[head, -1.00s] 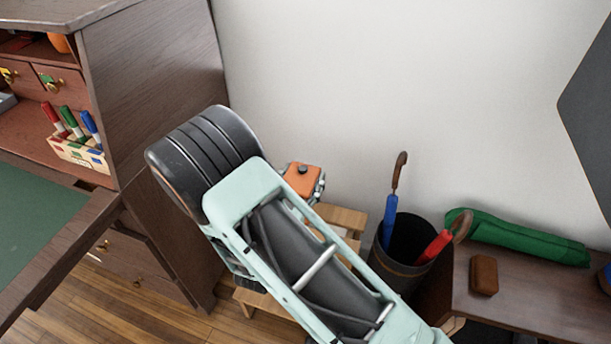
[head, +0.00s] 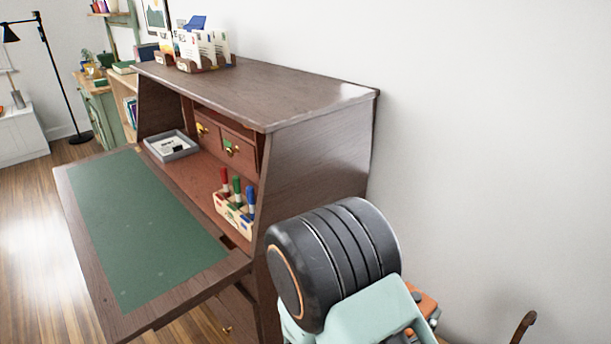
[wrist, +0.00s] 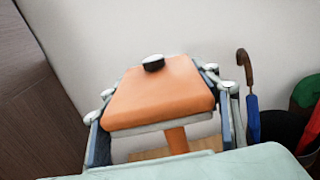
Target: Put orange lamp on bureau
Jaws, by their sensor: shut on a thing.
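The orange lamp (wrist: 160,95) fills the middle of the wrist view, with an orange shade, a black knob on top and an orange stem below. My gripper (wrist: 158,84) is shut on it, one finger on each side of the shade. In the head view, only a small part of the lamp (head: 425,303) shows behind my arm. The bureau (head: 315,150) is dark brown wood, with a flat top and a lowered front with a green writing surface (head: 145,225). The lamp is to the right of the bureau, apart from it.
A letter rack (head: 197,62) with envelopes stands on the bureau's top; the rest of that top is bare. A grey tray (head: 172,146) and a marker holder (head: 233,213) are inside the bureau. The green surface is clear. Umbrellas (wrist: 252,115) stand right of my gripper.

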